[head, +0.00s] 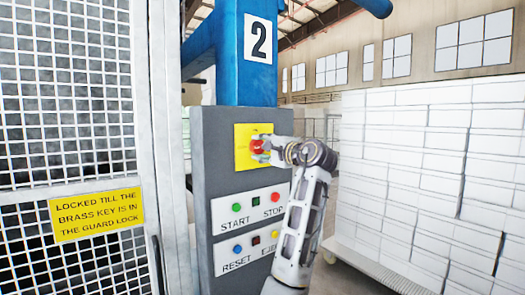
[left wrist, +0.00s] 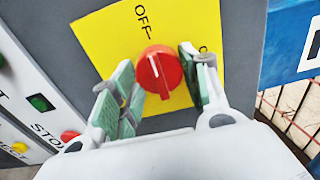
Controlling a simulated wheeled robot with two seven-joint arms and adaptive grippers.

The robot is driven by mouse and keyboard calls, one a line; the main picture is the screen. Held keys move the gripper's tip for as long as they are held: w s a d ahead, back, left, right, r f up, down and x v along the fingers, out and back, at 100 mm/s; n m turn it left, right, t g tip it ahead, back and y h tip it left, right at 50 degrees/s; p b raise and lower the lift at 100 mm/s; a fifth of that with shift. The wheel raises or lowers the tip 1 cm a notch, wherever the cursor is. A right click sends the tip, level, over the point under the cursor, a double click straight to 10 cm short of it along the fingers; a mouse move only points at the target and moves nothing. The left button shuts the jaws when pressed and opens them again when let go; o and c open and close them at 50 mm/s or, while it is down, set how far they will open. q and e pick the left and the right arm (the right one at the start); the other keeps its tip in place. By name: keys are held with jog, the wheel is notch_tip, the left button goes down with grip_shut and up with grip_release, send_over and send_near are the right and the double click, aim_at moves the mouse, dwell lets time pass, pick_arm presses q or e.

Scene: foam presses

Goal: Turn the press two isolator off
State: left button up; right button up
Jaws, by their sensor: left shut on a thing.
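The press two isolator is a red rotary knob (head: 257,145) on a yellow plate (head: 241,158), high on a grey control panel under a sign with the number 2. A second word on the plate is mostly hidden by a finger. My left gripper (head: 266,150) is at the knob and shut on it, with one green-padded finger on each side in the left wrist view (left wrist: 158,86). My right gripper is out of view.
Below the knob are START (head: 236,208), STOP (head: 276,197) and RESET (head: 237,249) buttons. A mesh guard (head: 65,120) with a yellow notice (head: 97,214) stands left.

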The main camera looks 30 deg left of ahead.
pick_arm(q)
jog(key=shift+f, duration=0.1)
dwell(0.4)
jog(key=o, duration=1)
jog(key=shift+s+d, duration=0.1)
jog(key=shift+d, duration=0.05)
jog(key=v, duration=1.1)
jog(key=shift+s+d, duration=0.15)
jog(key=shift+d, duration=0.15)
